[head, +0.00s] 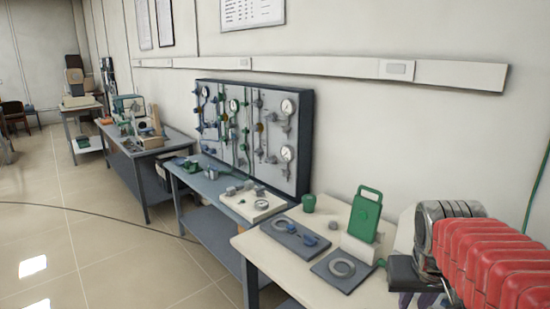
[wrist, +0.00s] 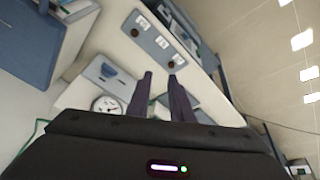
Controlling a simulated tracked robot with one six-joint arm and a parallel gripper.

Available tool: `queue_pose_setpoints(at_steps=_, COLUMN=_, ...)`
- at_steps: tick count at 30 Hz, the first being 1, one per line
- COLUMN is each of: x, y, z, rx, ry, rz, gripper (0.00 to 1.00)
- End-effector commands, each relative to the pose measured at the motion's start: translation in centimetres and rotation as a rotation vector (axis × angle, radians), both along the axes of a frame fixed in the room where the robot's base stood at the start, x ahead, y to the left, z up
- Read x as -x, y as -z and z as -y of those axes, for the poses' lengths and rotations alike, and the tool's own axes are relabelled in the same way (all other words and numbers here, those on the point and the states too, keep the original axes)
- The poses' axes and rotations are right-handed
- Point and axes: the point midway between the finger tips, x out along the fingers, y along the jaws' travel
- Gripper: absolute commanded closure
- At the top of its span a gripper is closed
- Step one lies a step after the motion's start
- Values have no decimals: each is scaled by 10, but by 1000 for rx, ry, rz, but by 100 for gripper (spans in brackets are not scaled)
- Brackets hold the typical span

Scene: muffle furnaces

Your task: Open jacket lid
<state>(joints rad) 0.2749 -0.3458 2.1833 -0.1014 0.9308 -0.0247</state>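I cannot single out a jacket lid with certainty in either view. In the wrist view, a pale box (wrist: 92,72) with a blue handle-like part (wrist: 109,70) on its grey top lies left of my fingers. A round white gauge (wrist: 106,106) sits just below it. My gripper (wrist: 160,77) shows two dark purple fingers with a gap between them, open and empty. In the head view, only part of my gripper (head: 418,299) shows at the lower right, below my red arm.
A gauge board (head: 245,130) stands behind. Floor (head: 100,240) is clear at left.

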Motion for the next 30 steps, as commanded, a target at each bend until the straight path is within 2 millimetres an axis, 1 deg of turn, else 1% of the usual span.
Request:
queue_pose_setpoints(at_steps=1, x=11, y=6, z=-15, rx=-16, ry=-10, rz=8, gripper=80)
queue_pose_setpoints(at_steps=6, x=43, y=26, z=-56, rx=-69, ry=-46, rz=26, gripper=80)
queue_pose_setpoints(at_steps=12, x=79, y=41, z=-94, rx=-99, ry=-118, rz=49, gripper=80)
queue_pose_setpoints(at_steps=15, x=91, y=41, z=-107, rx=-98, ry=-160, rz=74, gripper=80)
queue_pose_setpoints(at_steps=18, x=93, y=30, z=-117, rx=-94, ry=-196, rz=113, gripper=80)
queue_pose_setpoints(at_steps=21, x=94, y=23, z=-124, rx=-92, ry=-224, rz=136, gripper=80)
queue_pose_setpoints(at_steps=30, x=94, y=23, z=-126, rx=-93, ry=-231, rz=134, gripper=80)
